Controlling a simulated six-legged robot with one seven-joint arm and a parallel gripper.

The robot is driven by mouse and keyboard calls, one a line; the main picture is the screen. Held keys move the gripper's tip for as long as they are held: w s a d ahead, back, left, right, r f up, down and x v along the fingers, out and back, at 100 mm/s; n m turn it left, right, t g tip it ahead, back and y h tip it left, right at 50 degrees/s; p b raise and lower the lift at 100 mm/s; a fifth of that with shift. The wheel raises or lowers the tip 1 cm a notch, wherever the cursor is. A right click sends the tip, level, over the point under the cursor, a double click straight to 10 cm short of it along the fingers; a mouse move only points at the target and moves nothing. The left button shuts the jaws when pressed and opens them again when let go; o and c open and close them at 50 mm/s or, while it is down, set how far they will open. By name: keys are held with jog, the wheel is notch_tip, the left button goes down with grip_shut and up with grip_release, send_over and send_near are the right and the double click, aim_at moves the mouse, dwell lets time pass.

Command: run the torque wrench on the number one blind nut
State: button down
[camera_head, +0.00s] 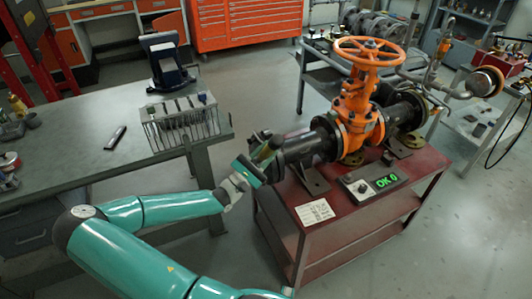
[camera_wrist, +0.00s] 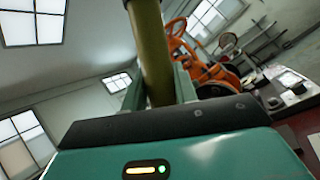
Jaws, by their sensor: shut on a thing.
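My gripper (camera_head: 256,168) is at the left end of the black pipe, in front of the blind flange (camera_head: 262,143). It is shut on an olive-yellow cylindrical shaft, which looks like the torque wrench (camera_head: 266,153). In the wrist view the torque wrench (camera_wrist: 151,55) stands up between the fingers and runs out of the top of the picture. Its working end is not visible there. The nuts on the blind flange are too small and too hidden to tell apart, so I cannot tell whether the wrench touches the number one nut.
The orange gate valve (camera_head: 354,105) with its handwheel sits on a red cart (camera_head: 290,228). A control box (camera_head: 372,182) there shows green "OK 0". A paper sheet (camera_head: 315,211) lies beside it. A workbench (camera_head: 85,150) with a tool rack (camera_head: 181,121) stands left of my gripper.

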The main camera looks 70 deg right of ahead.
jog(key=shift+s+g, duration=0.2)
jog(key=shift+g, duration=0.1)
jog(key=shift+w+a, duration=0.1)
jog(key=shift+w+a, duration=1.6)
jog(key=shift+w, duration=0.15)
jog(key=shift+r, duration=0.15)
